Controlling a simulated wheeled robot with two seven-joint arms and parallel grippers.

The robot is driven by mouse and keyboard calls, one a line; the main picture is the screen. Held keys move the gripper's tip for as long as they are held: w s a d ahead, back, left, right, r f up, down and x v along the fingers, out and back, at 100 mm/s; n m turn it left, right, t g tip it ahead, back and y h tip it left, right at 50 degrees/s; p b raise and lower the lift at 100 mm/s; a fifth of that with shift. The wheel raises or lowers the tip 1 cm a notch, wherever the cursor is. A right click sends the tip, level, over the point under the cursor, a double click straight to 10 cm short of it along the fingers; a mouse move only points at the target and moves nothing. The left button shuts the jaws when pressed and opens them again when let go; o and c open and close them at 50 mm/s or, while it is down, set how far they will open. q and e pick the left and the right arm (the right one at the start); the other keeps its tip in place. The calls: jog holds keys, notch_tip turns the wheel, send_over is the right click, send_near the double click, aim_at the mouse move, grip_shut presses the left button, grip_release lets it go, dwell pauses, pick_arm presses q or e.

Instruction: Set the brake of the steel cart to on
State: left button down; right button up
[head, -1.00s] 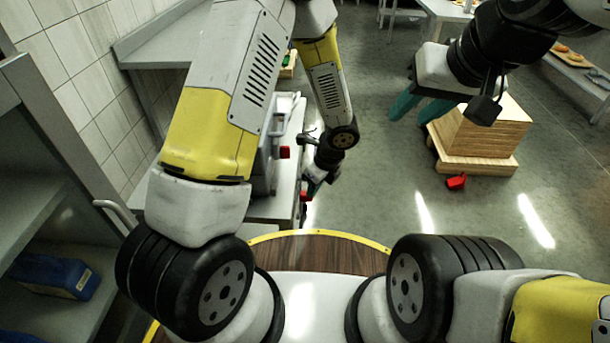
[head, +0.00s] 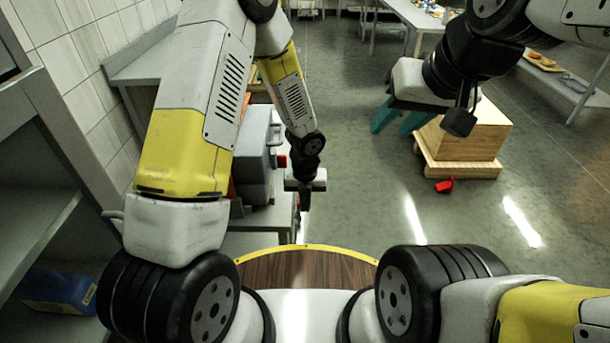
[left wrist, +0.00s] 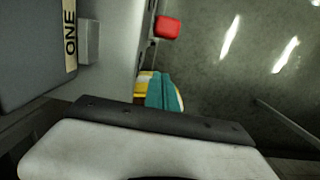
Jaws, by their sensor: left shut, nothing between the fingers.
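The steel cart (head: 268,217) stands left of centre in the head view, partly hidden behind my left arm. A small red part (head: 283,161) shows at its right side; a red block also shows near the top of the left wrist view (left wrist: 167,27), beside a pale edge. I cannot tell whether these are the same part or the brake. My left gripper (head: 305,200) points down at the cart's right side, shut and empty. Its teal fingers (left wrist: 161,92) are together, apart from the red block in the picture, before a yellow-and-white rounded thing. My right gripper (head: 402,120) is open and empty.
A grey box (head: 256,160) rests on the cart; a dark box face with a "ONE" label (left wrist: 71,38) fills the wrist view's left. Floor between is clear.

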pick_arm(q)
jog(key=w+f, duration=0.4)
jog(key=f, duration=0.1)
jog(key=shift+w+f, duration=0.15)
jog(key=shift+f, duration=0.15)
